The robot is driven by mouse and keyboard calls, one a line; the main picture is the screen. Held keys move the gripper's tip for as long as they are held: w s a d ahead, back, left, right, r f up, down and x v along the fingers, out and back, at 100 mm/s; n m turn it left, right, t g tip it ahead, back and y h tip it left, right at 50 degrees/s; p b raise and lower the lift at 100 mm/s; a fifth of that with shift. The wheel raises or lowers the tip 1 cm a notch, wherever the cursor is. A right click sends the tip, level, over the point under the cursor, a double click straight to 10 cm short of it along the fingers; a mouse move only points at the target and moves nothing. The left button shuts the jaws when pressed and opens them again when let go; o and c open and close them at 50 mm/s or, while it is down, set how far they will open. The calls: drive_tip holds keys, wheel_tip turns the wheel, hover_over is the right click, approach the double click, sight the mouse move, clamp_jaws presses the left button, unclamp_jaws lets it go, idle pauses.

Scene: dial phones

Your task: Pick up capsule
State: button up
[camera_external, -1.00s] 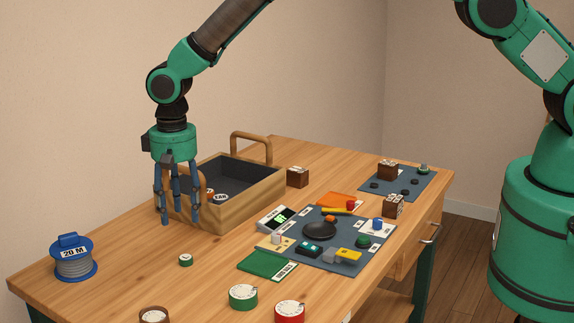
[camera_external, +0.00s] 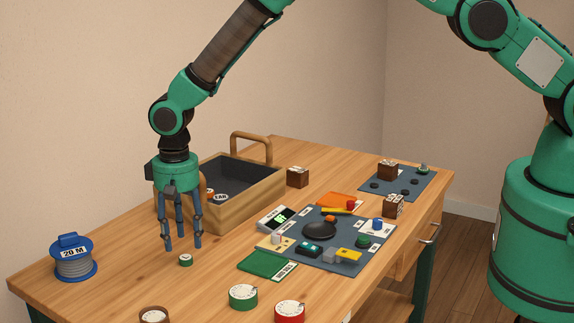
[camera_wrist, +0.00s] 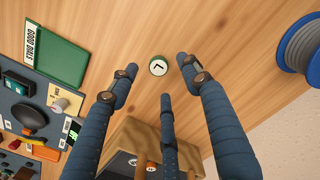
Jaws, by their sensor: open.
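The capsule is most likely the small green round piece with a white dial face (camera_external: 185,260). It lies alone on the bare wood. In the wrist view this green piece (camera_wrist: 158,66) shows face up between and just beyond the fingertips. My gripper (camera_external: 184,246) points down with its fingers spread, just above and behind the piece in the external view. Nothing is between the fingers, and they look apart from the piece. In the wrist view my gripper (camera_wrist: 159,76) shows three blue fingers, spread open.
A wooden crate (camera_external: 238,206) stands right behind my gripper. A blue cable reel (camera_external: 75,262) is at left. A green mat (camera_external: 262,266) and a grey mat with parts (camera_external: 345,262) lie to the right. Green (camera_external: 243,297) and red (camera_external: 290,311) dials sit in front.

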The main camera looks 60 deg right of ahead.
sight(185, 257)
drive_tip(key=shift+d+f, duration=0.15)
drive_tip(key=shift+f, duration=0.6)
drive_tip(key=shift+d+f, duration=0.1)
drive_tip(key=shift+f, duration=1.7)
drive_tip(key=c, duration=1.2)
drive_tip(key=shift+r, duration=0.2)
drive_tip(key=shift+r, duration=1.35)
drive_tip(key=shift+s+r, duration=0.1)
drive_tip(key=shift+r, duration=0.25)
drive_tip(key=s+d, duration=0.2)
drive_tip(key=s, duration=0.3)
drive_tip(key=s+d+r, duration=0.1)
drive_tip(key=s+d, duration=0.1)
drive_tip(key=s, duration=0.2)
drive_tip(key=s+d, duration=0.2)
drive_tip(key=s, duration=0.3)
drive_tip(key=shift+s+r, duration=0.15)
drive_tip(key=shift+s, duration=0.15)
